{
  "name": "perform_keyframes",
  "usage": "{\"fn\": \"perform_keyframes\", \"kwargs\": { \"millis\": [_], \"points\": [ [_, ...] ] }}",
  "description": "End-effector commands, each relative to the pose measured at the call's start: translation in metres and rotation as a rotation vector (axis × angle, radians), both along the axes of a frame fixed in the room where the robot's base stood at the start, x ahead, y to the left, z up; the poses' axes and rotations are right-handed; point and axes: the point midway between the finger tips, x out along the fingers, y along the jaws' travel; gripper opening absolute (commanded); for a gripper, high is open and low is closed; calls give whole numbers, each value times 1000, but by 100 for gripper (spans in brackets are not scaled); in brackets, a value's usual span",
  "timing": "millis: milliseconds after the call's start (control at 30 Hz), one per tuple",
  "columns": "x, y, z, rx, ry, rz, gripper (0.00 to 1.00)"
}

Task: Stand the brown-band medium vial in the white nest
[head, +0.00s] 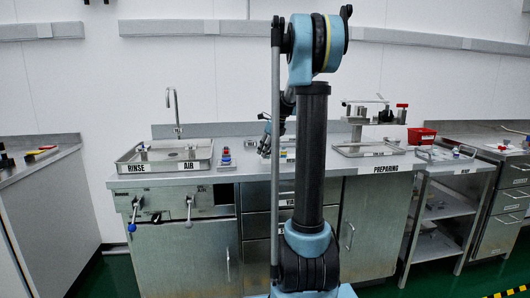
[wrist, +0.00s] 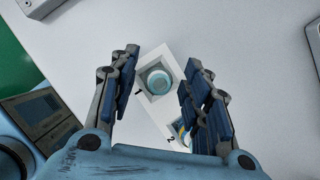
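My gripper (wrist: 161,60) is open, its two blue-padded fingers spread to either side of a white block in the wrist view. The white block (wrist: 152,55) has square wells marked 1 and 2. A round piece with a pale blue top (wrist: 159,82) sits in well 1, between the fingers and apart from them. Something with yellow and blue colours (wrist: 181,130) shows in well 2, partly hidden by the right finger. I see no brown band on either. In the head view my gripper (head: 266,138) is small, over the counter and partly behind my arm.
The steel counter (head: 240,172) has a rinse basin (head: 150,165) with a tap at left and a small stand with red and blue parts (head: 225,157). A tray with a fixture (head: 368,150) and a red bin (head: 421,136) stand at right. My arm hides the counter's middle.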

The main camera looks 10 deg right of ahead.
Motion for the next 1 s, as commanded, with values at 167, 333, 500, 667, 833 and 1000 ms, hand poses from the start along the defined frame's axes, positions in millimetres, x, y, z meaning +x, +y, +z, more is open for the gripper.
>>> {"fn": "perform_keyframes", "kwargs": {
  "millis": [167,333,500,667,833,1000],
  "points": [
    [0,0,0,0,0,0,44],
    [-1,-2,7,0,0,-1,44],
    [-9,-9,31,0,0,-1,44],
    [-17,-18,60,0,0,-2,44],
    [-25,-26,88,0,0,-1,44],
    [-30,-32,106,0,0,-2,44]
  ]
}}
